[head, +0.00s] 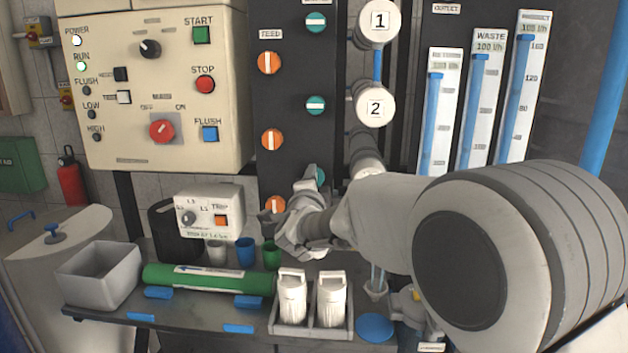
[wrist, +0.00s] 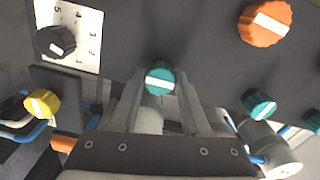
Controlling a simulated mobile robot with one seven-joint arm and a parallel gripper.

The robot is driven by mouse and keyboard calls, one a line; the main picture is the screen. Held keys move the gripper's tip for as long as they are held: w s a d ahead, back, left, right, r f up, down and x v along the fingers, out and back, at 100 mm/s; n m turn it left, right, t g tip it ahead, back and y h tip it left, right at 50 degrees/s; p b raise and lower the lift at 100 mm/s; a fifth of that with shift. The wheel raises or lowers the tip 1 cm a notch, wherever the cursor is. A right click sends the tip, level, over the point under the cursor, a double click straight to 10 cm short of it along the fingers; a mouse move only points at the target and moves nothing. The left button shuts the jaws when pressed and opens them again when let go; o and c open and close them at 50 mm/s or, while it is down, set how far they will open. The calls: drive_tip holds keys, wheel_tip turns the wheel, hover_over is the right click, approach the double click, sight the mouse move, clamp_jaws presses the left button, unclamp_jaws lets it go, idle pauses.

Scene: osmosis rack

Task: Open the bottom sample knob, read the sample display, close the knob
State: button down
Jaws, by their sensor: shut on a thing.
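In the wrist view, my gripper (wrist: 158,98) has one finger on each side of a teal knob (wrist: 160,77) with a white stripe on the dark panel. The stripe lies nearly crosswise between the fingers. In the head view, my gripper (head: 290,237) is at the lower part of the dark panel and hides the held knob.
An orange knob (wrist: 265,22) and another teal knob (wrist: 260,103) sit near the held one. A black dial (wrist: 55,40) and yellow knob (wrist: 42,103) are at left. Below my gripper, the shelf carries cups, a green cylinder (head: 215,279) and two white bottles (head: 292,299).

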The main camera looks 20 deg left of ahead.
drive_tip(key=shift+f, duration=0.1)
drive_tip(key=shift+c, duration=1.9)
unclamp_jaws()
drive_tip(key=p+v, duration=0.1)
drive_tip(key=v, duration=1.6)
drive_tip(key=shift+s+d, duration=0.15)
drive_tip(key=shift+s, duration=0.05)
